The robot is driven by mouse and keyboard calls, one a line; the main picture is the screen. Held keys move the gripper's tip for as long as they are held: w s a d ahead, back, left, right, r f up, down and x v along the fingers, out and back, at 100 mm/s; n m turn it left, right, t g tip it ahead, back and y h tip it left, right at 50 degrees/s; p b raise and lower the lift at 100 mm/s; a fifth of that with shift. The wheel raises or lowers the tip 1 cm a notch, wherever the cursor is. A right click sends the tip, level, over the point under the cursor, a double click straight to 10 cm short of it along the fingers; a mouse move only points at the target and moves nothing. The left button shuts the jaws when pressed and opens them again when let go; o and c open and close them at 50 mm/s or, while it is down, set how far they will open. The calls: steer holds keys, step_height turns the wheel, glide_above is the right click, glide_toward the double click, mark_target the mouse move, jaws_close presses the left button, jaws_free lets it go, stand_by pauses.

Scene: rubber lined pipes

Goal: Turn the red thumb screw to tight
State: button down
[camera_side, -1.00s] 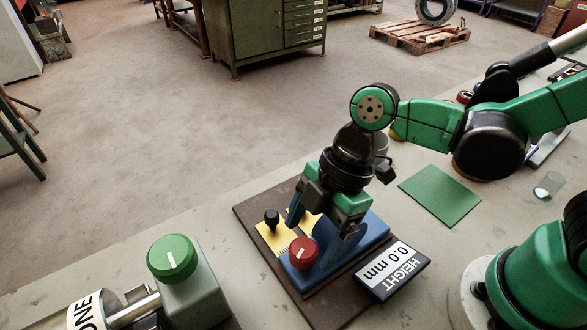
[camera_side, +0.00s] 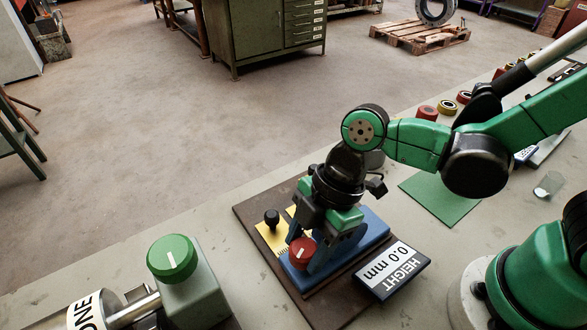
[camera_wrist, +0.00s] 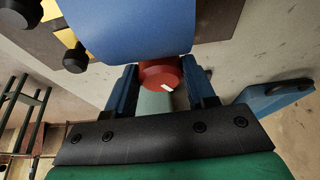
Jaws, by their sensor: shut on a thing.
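The red thumb screw (camera_side: 302,253) is a round red knob with a white mark, at the front of a blue block (camera_side: 368,238) on a dark base plate (camera_side: 325,313). In the wrist view the red knob (camera_wrist: 160,74) sits between the two blue fingers, its white mark tilted. My gripper (camera_side: 307,247) is down at the knob and shut on it; the fingers partly hide the block. A display (camera_side: 393,271) beside the block reads HEIGHT 0.0 mm.
A yellow plate (camera_side: 271,239) with a black knob (camera_side: 271,217) stands left of the block. A green dial (camera_side: 172,257) on a grey housing is at the lower left. A green mat (camera_side: 440,198) lies to the right. Several rolls (camera_side: 446,108) lie at the back right.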

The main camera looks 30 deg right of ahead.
mark_target(307, 248)
steer(key=shift+s+m+t, duration=0.1)
steer(key=shift+m+t, duration=0.45)
steer(key=shift+m, duration=0.9)
steer(key=shift+s+m+t, duration=0.1)
steer(key=shift+m+t, duration=0.45)
steer(key=shift+m, duration=0.9)
steer(key=shift+c, duration=1.4)
jaws_free()
steer(key=shift+r, duration=0.15)
steer(key=shift+v, duration=2.65)
steer(key=shift+a+h, duration=0.15)
steer(key=shift+h, duration=0.15)
